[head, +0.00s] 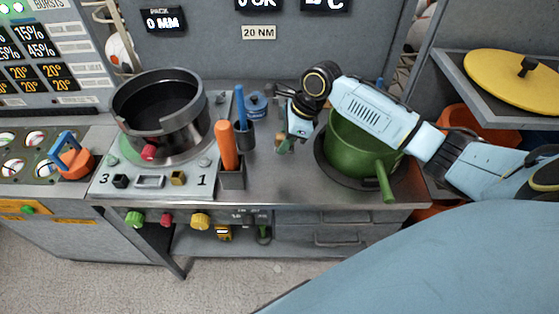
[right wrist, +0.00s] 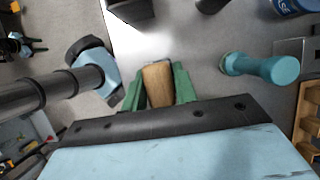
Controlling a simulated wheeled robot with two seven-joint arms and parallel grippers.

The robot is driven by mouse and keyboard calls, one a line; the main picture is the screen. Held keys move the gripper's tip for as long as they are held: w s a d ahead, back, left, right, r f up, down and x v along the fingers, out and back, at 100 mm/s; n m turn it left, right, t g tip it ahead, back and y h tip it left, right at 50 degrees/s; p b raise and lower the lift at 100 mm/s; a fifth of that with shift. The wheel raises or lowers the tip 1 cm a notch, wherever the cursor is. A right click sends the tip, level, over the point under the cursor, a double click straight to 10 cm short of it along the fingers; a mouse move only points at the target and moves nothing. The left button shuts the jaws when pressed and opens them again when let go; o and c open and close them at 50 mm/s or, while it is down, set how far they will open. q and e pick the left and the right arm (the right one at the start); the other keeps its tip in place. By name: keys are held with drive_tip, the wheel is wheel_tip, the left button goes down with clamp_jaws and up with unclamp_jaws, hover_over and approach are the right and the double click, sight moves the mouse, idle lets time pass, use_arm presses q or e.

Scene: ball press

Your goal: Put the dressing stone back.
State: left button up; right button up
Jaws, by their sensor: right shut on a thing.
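My right gripper (head: 286,146) hangs over the metal bench, just left of the green pot. In the right wrist view its green fingers (right wrist: 158,88) are shut on a tan, slightly tapered piece (right wrist: 157,84), which looks like the dressing stone. The fingers cover its sides. My left gripper is in neither view. I cannot tell which spot on the bench belongs to the stone.
A green pot (head: 350,150) with a handle stands right of the gripper. Left are a blue tin (head: 256,104), a dark cup (head: 244,138) with a blue stick, an orange handle (head: 226,146) in a grey holder, and a black drum (head: 160,125). A teal knobbed piece (right wrist: 262,68) lies beside the gripper.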

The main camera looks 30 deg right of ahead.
sight(279, 173)
wheel_tip(279, 173, down, 10)
drive_tip(key=shift+s+r+b, duration=0.1)
drive_tip(key=shift+b, duration=0.4)
drive_tip(key=o, duration=1)
drive_tip(key=p+v, duration=0.1)
drive_tip(key=v, duration=1.1)
